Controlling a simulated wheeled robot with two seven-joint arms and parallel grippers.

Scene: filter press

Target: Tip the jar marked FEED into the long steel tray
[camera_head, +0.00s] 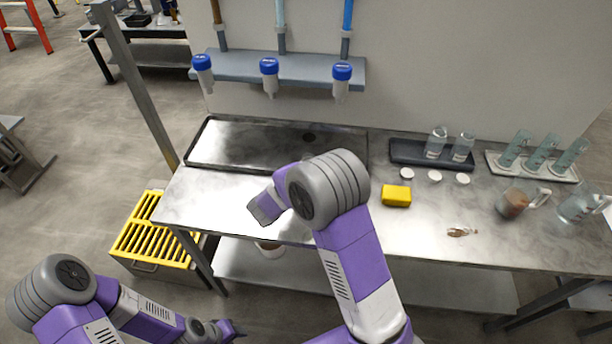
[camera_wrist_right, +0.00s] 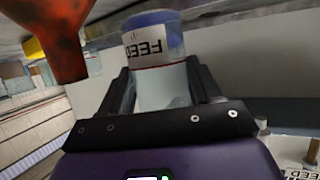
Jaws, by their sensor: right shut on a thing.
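The long steel tray (camera_head: 240,146) lies at the back left of the bench, dark-rimmed with a shiny floor. My right gripper (camera_wrist_right: 160,90) is shut on the FEED jar (camera_wrist_right: 153,50), a clear jar with a blue end and a white label, in the right wrist view. In the head view my right arm reaches over the bench just in front of the tray and hides most of the jar, so its tilt is unclear. My left gripper (camera_head: 232,331) is low at the front left, off the bench; its jaws are too small to read.
A wall rack (camera_head: 290,70) with blue-capped bottles hangs above the tray. A yellow sponge (camera_head: 396,195), white lids, a dark tray (camera_head: 420,154), cylinders and jugs stand to the right. A reddish-orange shape (camera_wrist_right: 55,40) beside the jar is unidentified.

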